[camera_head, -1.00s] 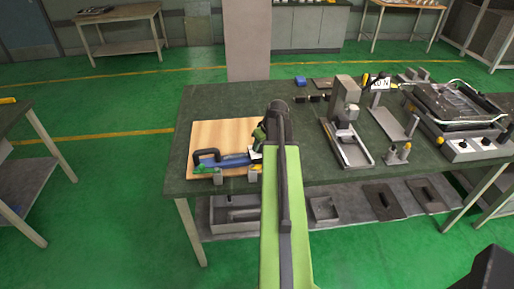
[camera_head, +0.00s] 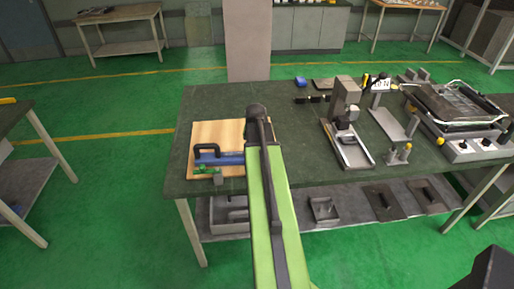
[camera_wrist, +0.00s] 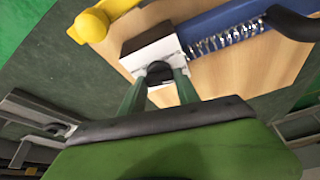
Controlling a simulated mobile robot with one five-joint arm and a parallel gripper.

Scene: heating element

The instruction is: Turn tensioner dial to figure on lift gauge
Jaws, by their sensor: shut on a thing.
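The tensioner is a blue tool (camera_head: 225,159) with a black handle, lying on a wooden board (camera_head: 220,130) at the table's left. In the wrist view its blue body (camera_wrist: 222,25) shows a coiled spring and a white and dark end block (camera_wrist: 150,47). A dark round dial (camera_wrist: 159,71) sits at that block between the green fingers of my gripper (camera_wrist: 159,82), which is shut on it. Any marks on the dial cannot be read. In the head view my arm hides the gripper and dial. The lift gauge's white label (camera_head: 379,85) stands at the back right, its figure too small to read surely.
A yellow knob (camera_wrist: 91,25) is close to the gripper in the wrist view. A grey press-like stand (camera_head: 345,125) and a framed unit with knobs (camera_head: 460,115) occupy the table's right part. The green tabletop between board and stand is mostly clear.

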